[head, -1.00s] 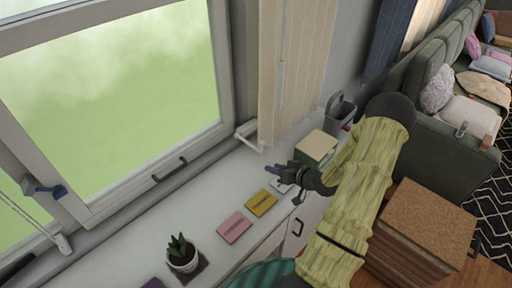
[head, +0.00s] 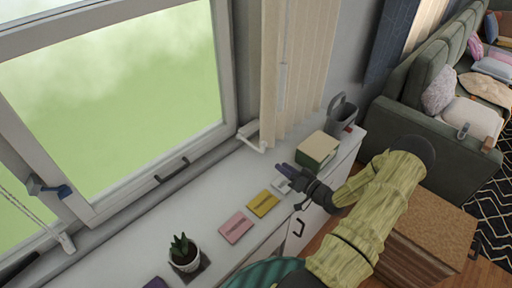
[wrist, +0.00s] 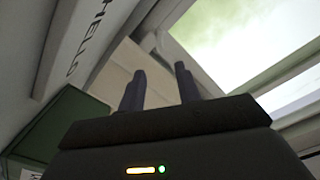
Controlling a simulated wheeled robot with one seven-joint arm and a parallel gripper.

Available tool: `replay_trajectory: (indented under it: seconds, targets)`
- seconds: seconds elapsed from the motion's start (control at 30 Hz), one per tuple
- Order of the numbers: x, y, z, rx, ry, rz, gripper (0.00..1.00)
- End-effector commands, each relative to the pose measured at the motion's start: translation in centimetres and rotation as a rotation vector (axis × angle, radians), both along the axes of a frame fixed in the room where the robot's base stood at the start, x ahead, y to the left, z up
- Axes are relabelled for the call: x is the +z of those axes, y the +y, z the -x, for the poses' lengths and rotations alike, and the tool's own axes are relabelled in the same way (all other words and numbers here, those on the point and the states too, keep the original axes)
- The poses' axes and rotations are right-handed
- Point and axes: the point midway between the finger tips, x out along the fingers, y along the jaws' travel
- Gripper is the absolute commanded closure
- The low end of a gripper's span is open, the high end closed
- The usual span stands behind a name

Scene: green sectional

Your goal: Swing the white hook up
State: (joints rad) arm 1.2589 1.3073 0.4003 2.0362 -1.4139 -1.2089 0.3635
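A small white hook (head: 249,136) sticks out at the right lower corner of the window frame, beside the beige blinds. It looks lowered, close above the white sill. My gripper (head: 279,169) is over the cabinet top, to the right of and nearer than the hook, and apart from it. In the wrist view the two dark fingers of my gripper (wrist: 160,84) stand apart with nothing between them. A small pale shape near the window edge in that view may be the hook, but I cannot tell.
Yellow (head: 263,203) and pink (head: 236,228) cards and a potted plant (head: 184,252) lie along the white top. Beige blinds (head: 291,75) hang behind.

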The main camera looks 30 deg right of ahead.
Motion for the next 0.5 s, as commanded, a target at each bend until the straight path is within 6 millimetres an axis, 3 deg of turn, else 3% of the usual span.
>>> replay_trajectory:
  seconds: [0.5]
  targets:
    - [0.4, 3.2, -8.7, 0.001, 0.000, -0.001, 0.67]
